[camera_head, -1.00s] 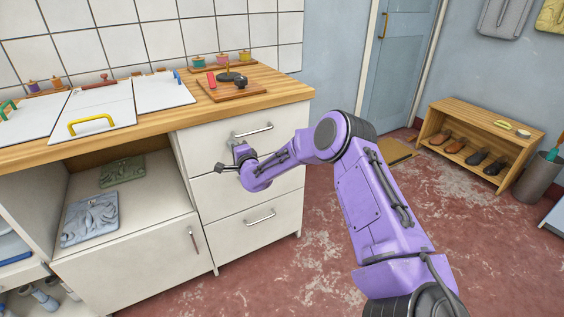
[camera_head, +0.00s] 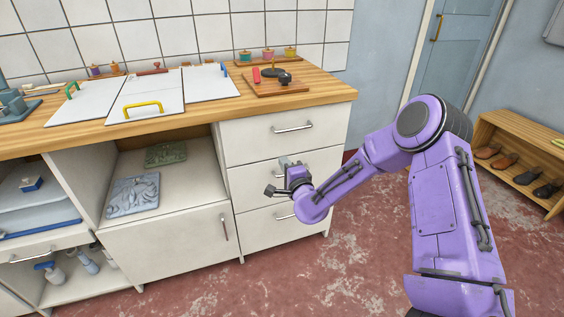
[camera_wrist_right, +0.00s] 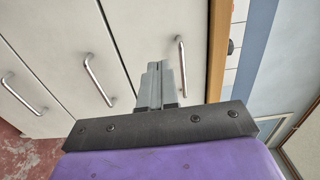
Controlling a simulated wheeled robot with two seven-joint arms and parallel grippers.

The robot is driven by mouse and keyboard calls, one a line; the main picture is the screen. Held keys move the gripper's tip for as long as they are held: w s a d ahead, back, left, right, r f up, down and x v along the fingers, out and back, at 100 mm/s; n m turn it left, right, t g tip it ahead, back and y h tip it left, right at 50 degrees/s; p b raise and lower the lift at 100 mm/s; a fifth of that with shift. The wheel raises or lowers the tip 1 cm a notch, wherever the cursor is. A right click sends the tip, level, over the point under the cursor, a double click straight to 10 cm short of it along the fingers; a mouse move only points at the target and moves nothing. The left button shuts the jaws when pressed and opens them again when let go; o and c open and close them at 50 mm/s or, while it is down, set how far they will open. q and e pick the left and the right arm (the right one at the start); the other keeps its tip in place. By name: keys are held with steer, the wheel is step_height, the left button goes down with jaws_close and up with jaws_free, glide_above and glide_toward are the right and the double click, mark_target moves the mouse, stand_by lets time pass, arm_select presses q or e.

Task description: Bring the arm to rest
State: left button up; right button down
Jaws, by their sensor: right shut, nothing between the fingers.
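My right arm (camera_head: 440,190) is purple and comes in from the lower right in the head view. It is bent, with its forearm reaching left toward the white drawer unit. My right gripper (camera_head: 283,162) is in front of the drawer fronts, and its fingers are small in this view. In the right wrist view the gripper (camera_wrist_right: 157,85) shows its two grey fingers pressed together, with nothing between them. The white drawer fronts with metal handles lie beyond the fingers there. My left gripper is not in view.
The wooden counter (camera_head: 335,92) holds white panels, a yellow handle (camera_head: 143,109) and a wooden board (camera_head: 275,88). An open shelf left of the drawers holds a grey relief plate (camera_head: 133,195). A shoe rack (camera_head: 515,135) stands at right. Red floor (camera_head: 310,285) in front is clear.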

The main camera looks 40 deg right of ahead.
steer(key=s+a+f+n+g+y+p, duration=0.1)
steer(key=s+a+f+n+g+p, duration=0.2)
steer(key=s+f, duration=0.4)
steer(key=s+a+f+n+g, duration=0.4)
steer(key=s+f+n, duration=0.1)
steer(key=s+f, duration=0.15)
steer(key=s+a+f+n+g+p, duration=0.1)
steer(key=s+f+n+g+p, duration=0.1)
steer(key=s, duration=1.1)
steer(key=s+a+f+n+g+p, duration=0.2)
steer(key=s+f+n+g+p, duration=0.1)
steer(key=s, duration=1)
steer(key=shift+f+n+g+p, duration=0.35)
steer(key=shift+f+n+g, duration=0.25)
steer(key=shift+g, duration=0.5)
steer(key=shift+a+r, duration=0.1)
